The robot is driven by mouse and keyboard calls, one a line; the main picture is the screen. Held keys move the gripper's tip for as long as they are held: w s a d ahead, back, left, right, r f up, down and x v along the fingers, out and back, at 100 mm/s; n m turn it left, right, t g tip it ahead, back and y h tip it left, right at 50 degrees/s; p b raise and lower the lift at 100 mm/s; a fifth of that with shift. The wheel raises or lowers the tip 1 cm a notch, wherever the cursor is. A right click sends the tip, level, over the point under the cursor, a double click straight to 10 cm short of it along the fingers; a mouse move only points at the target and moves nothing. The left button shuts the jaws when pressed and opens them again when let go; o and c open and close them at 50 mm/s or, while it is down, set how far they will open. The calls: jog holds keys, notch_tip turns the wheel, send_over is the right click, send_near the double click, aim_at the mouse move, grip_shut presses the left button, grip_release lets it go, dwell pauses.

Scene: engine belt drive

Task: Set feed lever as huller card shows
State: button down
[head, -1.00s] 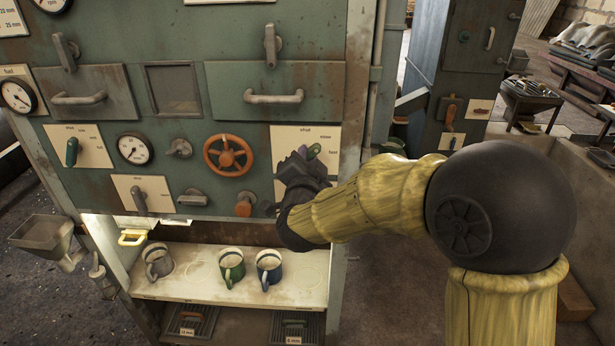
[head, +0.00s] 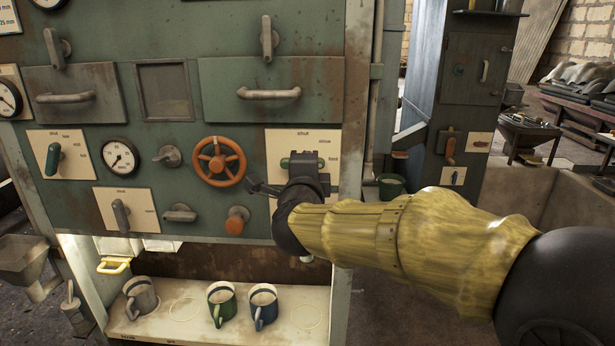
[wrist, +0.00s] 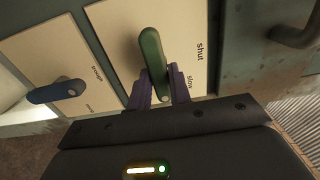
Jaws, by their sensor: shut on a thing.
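The green-handled feed lever (head: 300,160) sits on a cream plate (head: 281,142) marked shut, slow and fast, on the right of the green panel. In the head view it lies near level, its right end towards the word fast. My gripper (wrist: 160,90) is shut on it, purple fingers on both sides of the handle's free end in the wrist view, where the lever (wrist: 151,55) also shows. The gripper hides part of the plate.
An orange handwheel (head: 219,162) and an orange knob (head: 237,220) stick out left of my gripper. A blue lever (wrist: 57,91) is on a neighbouring plate. Mugs, including a green one (head: 221,303), stand on the shelf below.

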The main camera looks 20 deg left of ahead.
dwell(0.4)
jog(key=c, duration=1.3)
grip_release()
jog(key=b+v, duration=0.1)
jog(key=v, duration=1.6)
jog(key=shift+s+f, duration=0.1)
jog(key=shift+s, duration=0.1)
